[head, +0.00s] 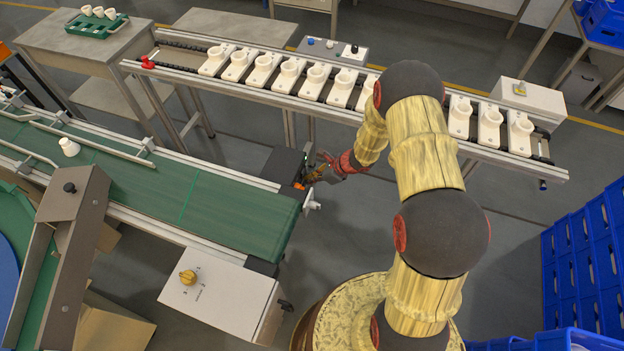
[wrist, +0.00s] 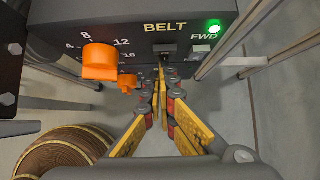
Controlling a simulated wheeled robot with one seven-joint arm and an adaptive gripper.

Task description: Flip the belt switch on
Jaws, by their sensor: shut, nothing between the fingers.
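The belt control box (wrist: 135,20) is dark grey and carries the label BELT and a FWD marking. A small dark switch (wrist: 168,49) sits under the BELT label in the wrist view; which way it is set is too small to tell. A green lamp (wrist: 214,27) is lit above FWD. My gripper (wrist: 162,76) is shut and empty, its tips just below the switch; whether they touch it I cannot tell. In the head view my gripper (head: 312,174) is at the box (head: 284,165) by the green conveyor's end.
A large orange knob (wrist: 100,62) and a smaller orange knob (wrist: 128,82) are left of my fingers. The green conveyor (head: 200,195) carries a white part (head: 69,147). A rail (head: 235,82) with several white holders stands behind. Blue crates (head: 585,250) are at right.

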